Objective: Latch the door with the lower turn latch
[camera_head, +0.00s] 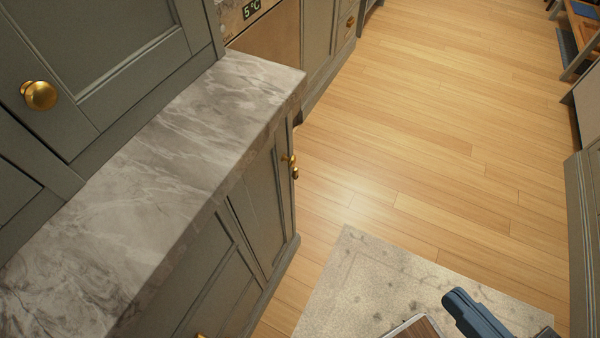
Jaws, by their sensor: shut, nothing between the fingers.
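Grey-green cabinet doors stand below the marble counter. One narrow door (262,208) near the counter's far corner has two small brass fittings at its far edge, an upper one (288,158) and a lower one (295,173). They are too small to tell whether either is a turn latch or how it is turned. Another lower door (215,290) is nearer, with a bit of brass (199,335) cut off at the bottom edge. A dark blue-grey part at the lower right looks like my arm. No gripper fingers can be made out.
The marble counter (150,175) fills the left, with an upper cabinet door and brass knob (40,95) above it. A beige rug (365,285) lies on the wood floor (430,130). A wood-topped, light-rimmed item (416,328) is cut off below. The middle floor is clear.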

